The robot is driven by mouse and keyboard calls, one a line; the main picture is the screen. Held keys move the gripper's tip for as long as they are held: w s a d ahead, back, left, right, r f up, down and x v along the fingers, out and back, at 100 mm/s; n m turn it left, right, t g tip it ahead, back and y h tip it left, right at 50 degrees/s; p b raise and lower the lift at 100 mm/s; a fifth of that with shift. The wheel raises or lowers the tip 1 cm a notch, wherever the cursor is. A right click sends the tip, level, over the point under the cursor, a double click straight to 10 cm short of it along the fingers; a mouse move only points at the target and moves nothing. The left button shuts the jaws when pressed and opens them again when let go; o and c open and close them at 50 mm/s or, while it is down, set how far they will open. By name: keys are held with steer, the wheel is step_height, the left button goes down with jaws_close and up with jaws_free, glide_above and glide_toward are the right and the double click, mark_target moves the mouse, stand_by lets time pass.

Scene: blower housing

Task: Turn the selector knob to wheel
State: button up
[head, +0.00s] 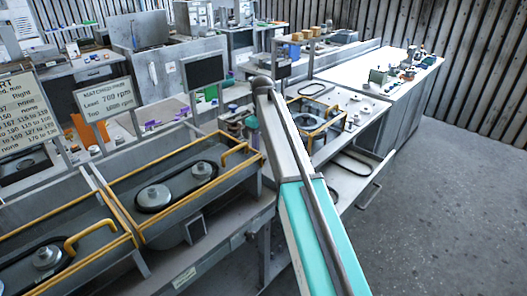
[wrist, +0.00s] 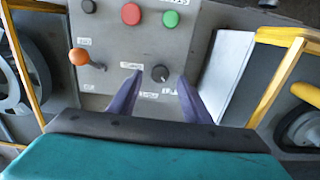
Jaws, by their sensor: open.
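The selector knob (wrist: 160,73) is a small dark round knob on a grey control panel (wrist: 107,45) in the wrist view. Small white labels lie around it, too blurred to read with certainty. My gripper (wrist: 158,82) is open, with one dark finger to the left of the knob and the other to its right. The fingertips look near the knob's level in the picture; I cannot tell whether they touch it or how far above the panel they are. In the head view my gripper and the knob cannot be made out.
The panel also carries a red button (wrist: 131,14), a green button (wrist: 171,19), a black knob (wrist: 89,6) and an orange-tipped lever (wrist: 79,57). Yellow guard rails (wrist: 272,85) stand at the right. Belt-and-pulley bays (head: 152,197) line the bench in the head view.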

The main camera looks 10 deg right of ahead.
steer(key=shift+f, duration=1.15)
steer(key=c, duration=1)
steer(key=shift+c, duration=0.2)
